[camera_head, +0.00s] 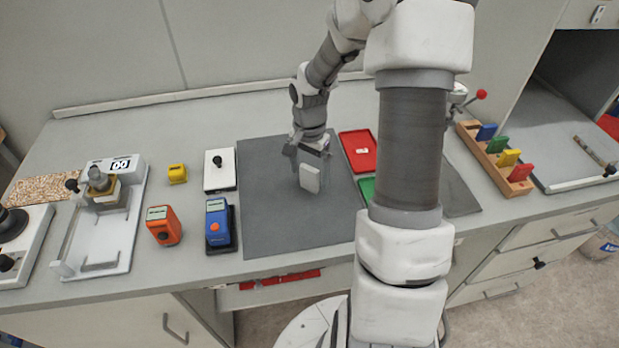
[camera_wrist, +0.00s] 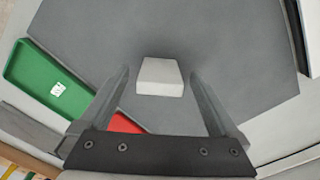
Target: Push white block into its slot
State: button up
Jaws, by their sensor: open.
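A small white block (camera_head: 310,178) is upright over the dark grey mat (camera_head: 265,215), directly below my gripper (camera_head: 312,160). In the wrist view the white block (camera_wrist: 160,76) shows between the two finger tips of my gripper (camera_wrist: 159,82), with a gap on each side. The fingers are spread open. Whether the block's base touches the mat is hard to tell. A wooden rack (camera_head: 522,189) on the right holds blue, green, yellow and red blocks in a row. No slot for the white block is clearly identifiable.
A red tray (camera_head: 358,151) and a green tray (camera_head: 367,189) lie right of the block, partly behind my arm. Left of the mat are a blue device (camera_head: 218,222), an orange device (camera_head: 163,224) and a white box with a black knob (camera_head: 220,180). The mat's front is clear.

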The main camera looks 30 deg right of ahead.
jog(key=shift+f, duration=0.5)
grip_shut()
